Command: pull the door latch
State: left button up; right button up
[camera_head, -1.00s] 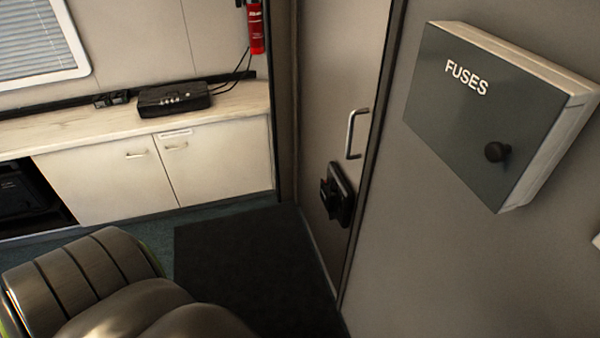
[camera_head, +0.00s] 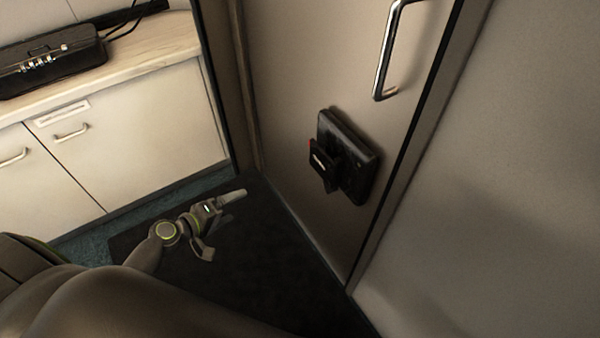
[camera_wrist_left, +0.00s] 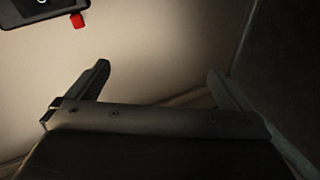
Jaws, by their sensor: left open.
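The door latch (camera_head: 350,158) is a black box with a paddle-like handle on its left side and a small red spot. It is mounted on the beige door (camera_head: 290,80), below a metal bar handle (camera_head: 388,50). My left gripper (camera_head: 232,207) is open and empty, left of the latch and lower in the head view, apart from it. In the left wrist view the open fingers (camera_wrist_left: 158,80) face the door surface. The latch's dark edge (camera_wrist_left: 35,10) and a red tab (camera_wrist_left: 77,20) show at the top left. My right gripper is not in view.
A white cabinet (camera_head: 130,140) with a wooden counter (camera_head: 150,48) stands at the left, with a black device (camera_head: 50,62) on it. A dark mat (camera_head: 260,270) lies before the door. A grey wall (camera_head: 510,180) is on the right.

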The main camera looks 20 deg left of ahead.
pick_arm(q)
jog(key=w+d+r+t+h+b, duration=0.2)
jog(key=d+r+h+b, duration=0.25)
jog(key=r, duration=0.55)
jog(key=p, duration=0.3)
send_near(311, 154)
jog(key=shift+h, duration=0.45)
jog(key=x, duration=0.6)
jog(key=shift+w+f, duration=0.15)
jog(key=shift+w, duration=0.15)
jog(key=shift+x, duration=0.8)
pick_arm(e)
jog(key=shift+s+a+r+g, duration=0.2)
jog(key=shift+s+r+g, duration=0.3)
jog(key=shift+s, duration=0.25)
